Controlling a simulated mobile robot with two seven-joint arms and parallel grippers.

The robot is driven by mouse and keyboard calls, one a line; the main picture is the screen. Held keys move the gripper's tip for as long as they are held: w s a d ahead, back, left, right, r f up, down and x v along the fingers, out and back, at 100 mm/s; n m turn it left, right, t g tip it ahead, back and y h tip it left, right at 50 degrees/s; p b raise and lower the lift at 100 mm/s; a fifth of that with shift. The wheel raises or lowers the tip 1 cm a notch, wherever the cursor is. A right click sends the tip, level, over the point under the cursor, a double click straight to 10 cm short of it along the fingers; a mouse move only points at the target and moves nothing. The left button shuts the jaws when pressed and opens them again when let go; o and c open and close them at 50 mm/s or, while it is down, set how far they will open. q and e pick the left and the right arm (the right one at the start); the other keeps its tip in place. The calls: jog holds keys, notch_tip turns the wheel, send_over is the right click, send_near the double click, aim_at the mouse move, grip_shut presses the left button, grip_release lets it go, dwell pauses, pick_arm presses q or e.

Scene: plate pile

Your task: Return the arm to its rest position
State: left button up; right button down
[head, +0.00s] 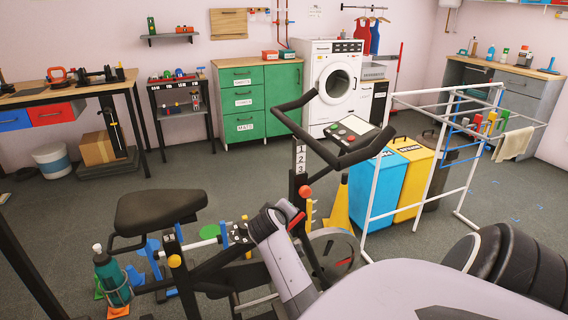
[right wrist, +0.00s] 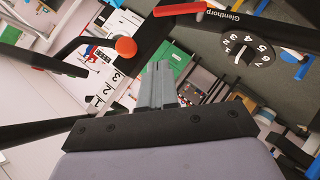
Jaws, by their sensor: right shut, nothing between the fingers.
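My right arm (head: 287,268) reaches forward in the middle of the head view, over the exercise bike. Its fingers cannot be made out there. In the right wrist view my right gripper (right wrist: 160,86) is shut and empty, its grey fingers together. It points toward the bike frame, between a red-orange knob (right wrist: 126,47) on the left and a numbered black dial (right wrist: 247,48) on the right. Whether it touches the bike cannot be told. My left gripper is not in view.
The exercise bike has a black seat (head: 160,208) and handlebars (head: 335,150) close to my arm. A white drying rack (head: 414,196) stands to the right by blue (head: 378,187) and yellow (head: 412,178) bins. Open floor (head: 190,170) lies behind the bike.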

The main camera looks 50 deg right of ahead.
dwell(0.6)
jog(key=s+a+f+n+t+y+p, duration=0.1)
jog(key=s+a+f+n+t+y, duration=0.2)
jog(key=a, duration=0.4)
jog(key=a+f+n+t+y+p, duration=0.15)
jog(key=a+f, duration=0.25)
jog(key=a, duration=0.4)
jog(key=s+a+f+y+p, duration=0.1)
jog(key=s+a+y, duration=0.3)
jog(key=s+a, duration=0.3)
jog(key=s+a+f+t+y+p, duration=0.1)
jog(key=s+a+f+y, duration=0.1)
jog(key=s+a+y, duration=0.2)
jog(key=s+a, duration=0.3)
jog(key=a, duration=0.4)
jog(key=shift+a, duration=0.4)
jog(key=shift+d+y, duration=0.15)
jog(key=shift+y, duration=0.1)
